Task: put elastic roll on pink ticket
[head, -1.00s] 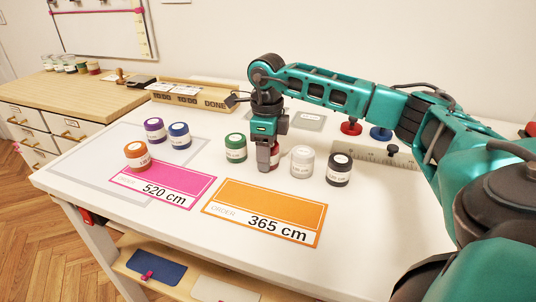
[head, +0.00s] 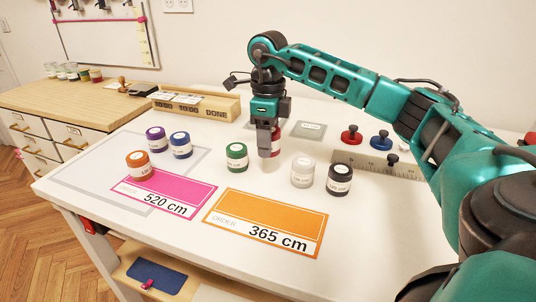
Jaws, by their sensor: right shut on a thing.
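The pink ticket (head: 172,192), marked 520 cm, lies flat on the white table. An orange elastic roll (head: 139,166) stands on its upper left corner. My right gripper (head: 268,150) is shut on a red elastic roll (head: 276,141), largely hidden behind the fingers, held a little above the table. It is behind the orange ticket (head: 266,219), marked 365 cm. Purple (head: 156,139), blue (head: 180,145), green (head: 237,157), white (head: 303,171) and black (head: 339,179) rolls stand upright on the table. My left gripper is not in view.
A wooden tray (head: 228,108) marked TO DO and DONE stands at the back. A metal ruler (head: 375,165) and red (head: 351,137) and blue (head: 381,140) knobbed discs lie back right. The table's front edge is clear.

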